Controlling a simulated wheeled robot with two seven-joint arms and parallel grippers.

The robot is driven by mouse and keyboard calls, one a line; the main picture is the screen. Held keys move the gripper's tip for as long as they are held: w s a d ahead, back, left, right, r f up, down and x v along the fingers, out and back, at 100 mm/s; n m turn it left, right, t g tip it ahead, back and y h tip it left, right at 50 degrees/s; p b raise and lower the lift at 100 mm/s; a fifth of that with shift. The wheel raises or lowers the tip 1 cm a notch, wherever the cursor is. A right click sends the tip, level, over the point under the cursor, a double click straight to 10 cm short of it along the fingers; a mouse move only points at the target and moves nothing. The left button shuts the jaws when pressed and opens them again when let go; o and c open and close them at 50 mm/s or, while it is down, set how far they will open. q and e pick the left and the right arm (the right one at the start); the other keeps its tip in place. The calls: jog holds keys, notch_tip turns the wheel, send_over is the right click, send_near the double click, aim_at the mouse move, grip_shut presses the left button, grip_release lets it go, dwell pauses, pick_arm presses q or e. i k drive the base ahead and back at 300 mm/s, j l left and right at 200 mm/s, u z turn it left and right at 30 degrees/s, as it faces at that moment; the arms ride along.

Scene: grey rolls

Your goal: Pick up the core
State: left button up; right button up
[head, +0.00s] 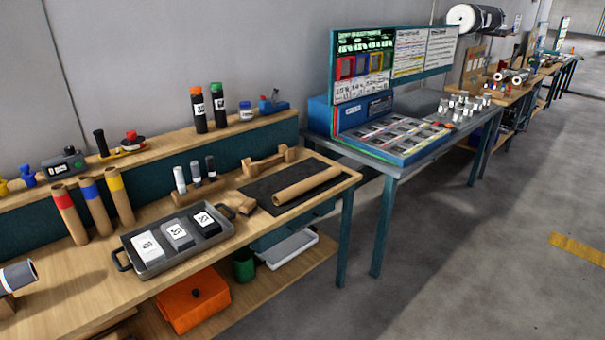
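A plain brown cardboard core (307,185) lies on its side on a black mat (262,187) at the right end of the wooden workbench. Three more cardboard tubes stand upright at the left, with a red band (72,217), a blue band (97,209) and a yellow band (121,199). Neither of my grippers shows in the head view. Nothing touches the core from above.
A grey tray (148,270) holds label packs. A grey roll (18,276) is at the left edge. A blue display table (395,172) stands beyond.

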aim_at(285, 195)
jog(key=i+l+u, duration=0.1)
jog(key=i+l, duration=0.2)
jog(key=i+l+u, duration=0.1)
jog(key=i+l, duration=0.2)
jog(key=i+l+u, duration=0.1)
jog(key=i+l, duration=0.25)
jog(key=i+l+u, duration=0.1)
jog(key=i+l, duration=0.15)
jog(key=i+l+u, duration=0.1)
jog(key=i+l, duration=0.2)
jog(key=l, duration=0.15)
jog(key=i+l+u, duration=0.1)
jog(key=i+l, duration=0.15)
jog(key=l, duration=0.15)
jog(key=i+l+u, duration=0.1)
jog(key=i+l, duration=0.15)
jog(key=l, duration=0.2)
jog(key=i+l+u, duration=0.15)
jog(key=l, duration=0.25)
jog(key=i, duration=0.05)
